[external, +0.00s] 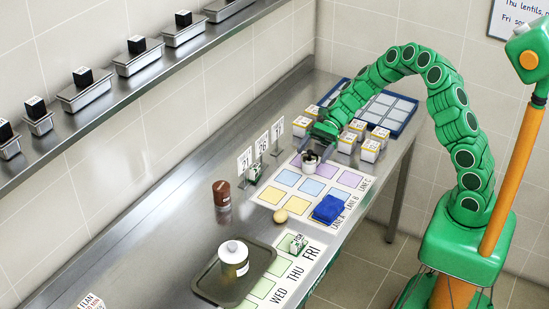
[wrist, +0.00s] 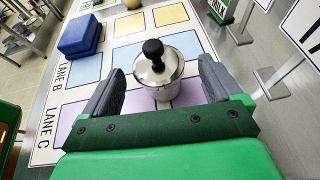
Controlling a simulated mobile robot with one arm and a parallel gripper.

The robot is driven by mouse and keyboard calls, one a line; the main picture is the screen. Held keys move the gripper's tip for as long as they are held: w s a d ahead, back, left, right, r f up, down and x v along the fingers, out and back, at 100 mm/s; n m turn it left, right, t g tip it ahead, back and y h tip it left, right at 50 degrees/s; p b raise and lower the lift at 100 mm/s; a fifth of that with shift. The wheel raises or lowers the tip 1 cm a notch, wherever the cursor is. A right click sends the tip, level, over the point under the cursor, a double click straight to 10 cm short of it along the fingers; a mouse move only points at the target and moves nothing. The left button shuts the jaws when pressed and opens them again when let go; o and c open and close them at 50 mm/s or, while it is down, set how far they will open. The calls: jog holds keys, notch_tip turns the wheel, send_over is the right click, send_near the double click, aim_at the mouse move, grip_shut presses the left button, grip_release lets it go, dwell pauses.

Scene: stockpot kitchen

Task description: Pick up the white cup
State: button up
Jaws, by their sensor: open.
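A small white cup (external: 310,160) stands on the lane mat (external: 352,178), in the purple row marked LANE C. In the wrist view the cup (wrist: 159,78) looks pale, with a shiny metallic top and a black knob standing up from it. My gripper (external: 320,140) is at the cup, pointing down from the arched green arm. In the wrist view my gripper (wrist: 161,72) is open, with one dark finger on each side of the cup and visible gaps between. The cup's lower part is partly hidden, and I cannot tell its exact height relative to the fingertips.
A blue block (external: 328,208) and a yellowish round item (external: 281,216) lie on the mat's near side. Number cards on stands (external: 261,143) and a carton (external: 255,172) stand left of the cup. Several yellow-and-white boxes (external: 370,150) stand right. A brown jar (external: 222,195) stands farther left.

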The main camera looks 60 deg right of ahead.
aim_at(310, 156)
jog(key=x, duration=0.3)
jog(key=shift+s+a, duration=0.1)
jog(key=shift+a, duration=0.15)
jog(key=c, duration=1.5)
jog(key=shift+r, duration=0.1)
